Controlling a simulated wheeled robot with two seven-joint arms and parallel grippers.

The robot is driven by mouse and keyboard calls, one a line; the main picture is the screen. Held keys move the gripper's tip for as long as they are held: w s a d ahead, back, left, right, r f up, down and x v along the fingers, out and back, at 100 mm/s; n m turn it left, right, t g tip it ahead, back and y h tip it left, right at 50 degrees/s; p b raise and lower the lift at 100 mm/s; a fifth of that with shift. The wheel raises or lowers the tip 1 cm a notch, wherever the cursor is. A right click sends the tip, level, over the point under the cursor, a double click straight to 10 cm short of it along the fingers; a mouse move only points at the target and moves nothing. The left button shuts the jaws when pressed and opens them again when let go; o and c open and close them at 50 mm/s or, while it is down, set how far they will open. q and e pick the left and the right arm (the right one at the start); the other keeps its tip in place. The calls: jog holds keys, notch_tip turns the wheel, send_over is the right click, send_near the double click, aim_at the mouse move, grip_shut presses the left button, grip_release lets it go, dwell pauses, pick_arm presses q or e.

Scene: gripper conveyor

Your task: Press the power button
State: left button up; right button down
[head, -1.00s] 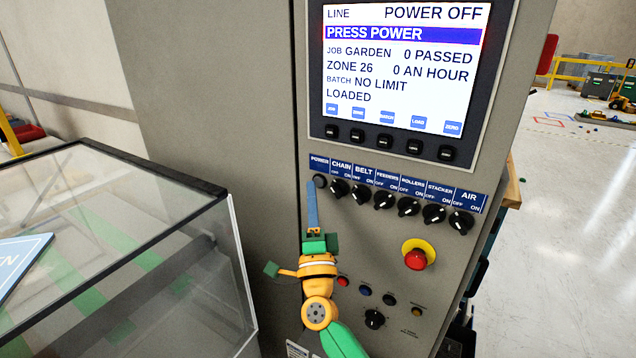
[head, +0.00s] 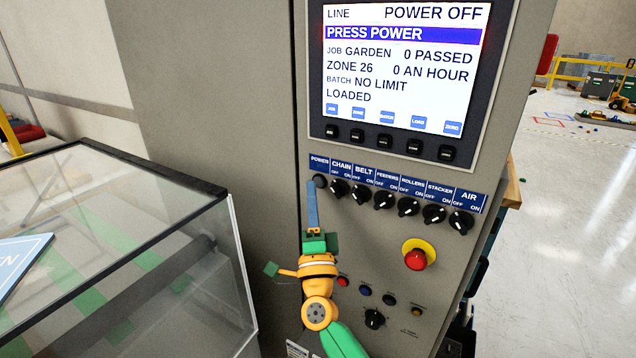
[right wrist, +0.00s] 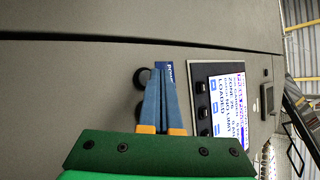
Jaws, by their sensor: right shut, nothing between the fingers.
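The round black power button (head: 320,181) is under the blue POWER label at the left end of the switch row on the grey cabinet. My right gripper (head: 312,186) is shut and empty, its blue fingers pointing up with the tips at or just beside the button; I cannot tell whether they touch it. In the right wrist view, the shut fingers (right wrist: 159,72) reach toward the POWER label (right wrist: 167,70), with dark round controls partly hidden beside them. The screen (head: 398,62) reads POWER OFF and PRESS POWER. My left gripper is not in view.
A row of black selector knobs (head: 383,199) runs right of the button. A red emergency stop (head: 415,260) on a yellow ring and several small buttons sit lower. A clear-topped guard (head: 110,240) stands at the left. Open floor lies to the right.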

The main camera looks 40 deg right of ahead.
jog(key=shift+d, duration=0.15)
jog(key=shift+w+d, duration=0.15)
jog(key=shift+d, duration=0.1)
jog(key=shift+w+d, duration=0.1)
jog(key=shift+d, duration=0.25)
dwell(0.6)
dwell(0.3)
jog(key=shift+s+a, duration=0.25)
jog(key=shift+a, duration=0.45)
jog(key=a, duration=0.1)
jog(key=s+a+p, duration=0.1)
jog(key=a, duration=0.1)
jog(key=s+a, duration=0.1)
jog(key=shift+a, duration=0.3)
